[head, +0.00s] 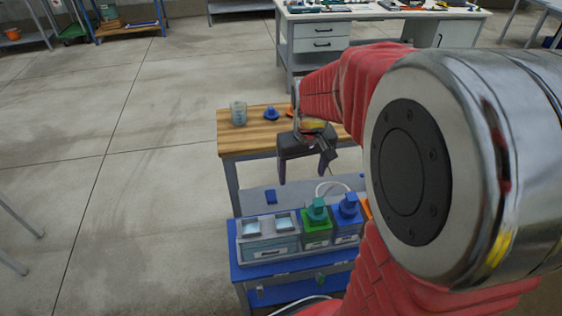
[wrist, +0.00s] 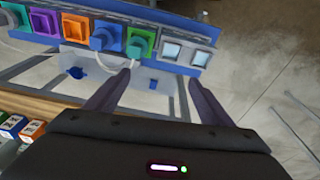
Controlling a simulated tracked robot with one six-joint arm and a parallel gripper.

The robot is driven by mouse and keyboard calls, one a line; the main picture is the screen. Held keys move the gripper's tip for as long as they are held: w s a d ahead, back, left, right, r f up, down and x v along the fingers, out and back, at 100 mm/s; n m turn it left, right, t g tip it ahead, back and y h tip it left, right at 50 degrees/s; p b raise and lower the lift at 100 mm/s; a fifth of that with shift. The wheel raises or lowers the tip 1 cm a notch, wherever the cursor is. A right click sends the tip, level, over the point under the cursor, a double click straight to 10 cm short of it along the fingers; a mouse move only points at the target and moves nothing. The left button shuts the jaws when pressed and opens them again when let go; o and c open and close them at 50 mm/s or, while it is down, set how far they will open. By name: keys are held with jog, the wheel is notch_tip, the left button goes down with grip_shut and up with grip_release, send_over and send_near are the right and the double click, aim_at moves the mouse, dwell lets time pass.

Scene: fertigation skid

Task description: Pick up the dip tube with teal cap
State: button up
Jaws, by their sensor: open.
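The teal cap (head: 317,209) stands upright on a green container in the skid's row, right of the grey unit. It also shows in the wrist view (wrist: 134,48) on the green block. The tube below the cap is hidden, apparently inside the container. My gripper (head: 303,174) is open and empty, pointing down above and behind the skid, apart from the cap. In the wrist view, my gripper's fingers (wrist: 160,78) are spread, with the cap beyond the left fingertip.
A blue cap (head: 348,206) stands close right of the teal one. A grey unit (head: 268,243) with two pale windows is on its left. Behind is a wooden table (head: 255,140) with a jar (head: 238,114) and a blue piece (head: 271,114). Open floor lies left.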

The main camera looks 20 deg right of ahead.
jog(key=m+g, duration=0.1)
jog(key=g, duration=0.1)
send_near(318, 201)
jog(key=shift+s+d+y, duration=0.2)
jog(key=shift+d+y, duration=0.05)
jog(key=shift+y, duration=0.05)
jog(key=shift+f, duration=4.25)
jog(key=shift+f, duration=2.65)
jog(key=c, duration=1.5)
